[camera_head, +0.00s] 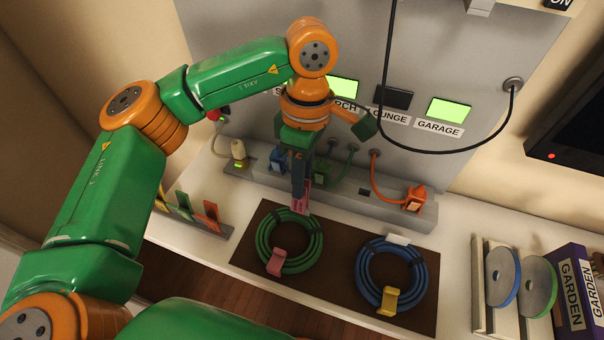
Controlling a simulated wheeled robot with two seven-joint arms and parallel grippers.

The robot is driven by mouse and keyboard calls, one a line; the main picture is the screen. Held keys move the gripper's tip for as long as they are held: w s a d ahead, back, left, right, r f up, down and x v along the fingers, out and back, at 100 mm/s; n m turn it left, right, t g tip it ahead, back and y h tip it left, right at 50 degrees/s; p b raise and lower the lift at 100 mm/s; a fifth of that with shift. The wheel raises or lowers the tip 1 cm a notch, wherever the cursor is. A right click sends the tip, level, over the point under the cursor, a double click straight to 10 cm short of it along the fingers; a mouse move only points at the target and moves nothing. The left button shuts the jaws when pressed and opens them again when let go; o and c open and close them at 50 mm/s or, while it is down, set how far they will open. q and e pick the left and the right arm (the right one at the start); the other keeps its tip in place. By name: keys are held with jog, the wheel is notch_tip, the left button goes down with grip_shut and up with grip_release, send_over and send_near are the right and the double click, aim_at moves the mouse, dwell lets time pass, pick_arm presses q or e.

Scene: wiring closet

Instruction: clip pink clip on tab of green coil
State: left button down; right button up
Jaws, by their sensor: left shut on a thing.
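The green coil (262,232) lies flat on a dark brown mat (336,275). A salmon-pink strap-like piece (275,263) wraps its near side. My left gripper (301,186) points down above the far edge of the green coil. It is shut on the pink clip (303,200), which shows between and below the fingers. The fingers and clip cover that part of the coil, so its tab is hidden; I cannot tell whether the clip touches it. My right gripper is not in view.
A blue coil (420,280) with a white tab (398,239) and yellow piece (390,300) lies to the right. A grey socket strip (350,187) with plugs stands behind. A rack (194,215) of coloured clips is left. Discs and purple boxes (571,295) stand right.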

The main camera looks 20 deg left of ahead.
pick_arm(q)
jog(key=shift+f+b, duration=0.55)
jog(key=shift+f, duration=0.2)
jog(key=shift+c, duration=1.8)
grip_release()
jog(key=shift+r, duration=0.1)
jog(key=shift+s, duration=0.1)
jog(key=shift+r, duration=0.15)
jog(key=shift+r+p, duration=1.8)
jog(key=shift+r, duration=0.35)
